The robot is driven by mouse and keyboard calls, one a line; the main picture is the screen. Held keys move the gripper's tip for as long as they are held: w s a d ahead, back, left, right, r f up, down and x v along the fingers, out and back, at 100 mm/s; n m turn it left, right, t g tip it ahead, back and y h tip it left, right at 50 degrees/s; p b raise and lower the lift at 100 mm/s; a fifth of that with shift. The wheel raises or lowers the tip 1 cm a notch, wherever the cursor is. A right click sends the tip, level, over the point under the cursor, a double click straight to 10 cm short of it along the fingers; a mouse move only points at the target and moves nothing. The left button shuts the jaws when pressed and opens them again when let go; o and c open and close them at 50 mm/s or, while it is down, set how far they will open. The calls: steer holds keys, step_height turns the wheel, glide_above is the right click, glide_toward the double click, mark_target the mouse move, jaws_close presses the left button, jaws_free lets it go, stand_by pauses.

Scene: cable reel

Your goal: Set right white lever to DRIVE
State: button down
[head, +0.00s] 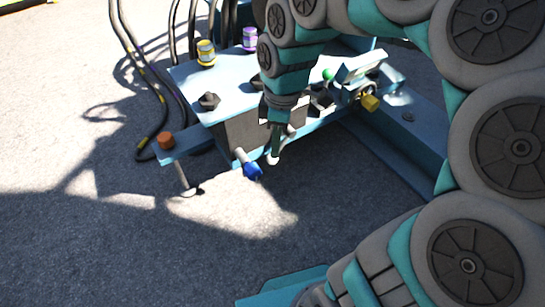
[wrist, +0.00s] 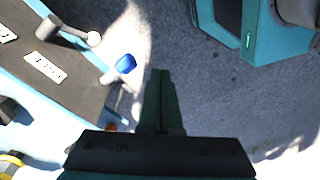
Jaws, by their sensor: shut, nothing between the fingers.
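The white-tipped lever (head: 273,160) is at the front face of the blue and dark control box, right of the blue-knobbed lever (head: 253,170). In the wrist view the white ball (wrist: 93,38) sits on a short rod from a grey round pivot (wrist: 47,27), and the blue knob (wrist: 125,63) stands beside it. My gripper (head: 277,146) points down by the box front and partly covers the white lever in the head view. In the wrist view my gripper (wrist: 160,76) is shut and empty, over bare ground, apart from both levers. The plate lettering is unreadable.
The box's label plate (wrist: 45,68) lies near the levers. An orange knob (head: 166,141) stands at the frame's left corner, and a yellow knob (head: 370,102) and green ball (head: 327,74) are right. Black cables (head: 150,90) hang at left. Ground in front is open.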

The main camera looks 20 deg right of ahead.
steer(key=w+d+f+n, duration=0.2)
steer(key=w+f+n, duration=0.2)
steer(key=w, duration=0.3)
steer(key=w+d+f+n, duration=0.1)
steer(key=w+f+n, duration=0.3)
steer(key=w, duration=0.4)
steer(key=shift+d+t+b, duration=0.3)
steer(key=shift+d, duration=0.05)
steer(key=shift+y, duration=0.3)
steer(key=b, duration=0.1)
glide_above(271, 161)
step_height(271, 161, down, 12)
steer(key=shift+f, duration=0.1)
steer(key=shift+w+d+f, duration=0.2)
steer(key=shift+w+f, duration=0.1)
steer(key=shift+f, duration=0.35)
steer(key=shift+d+f, duration=0.1)
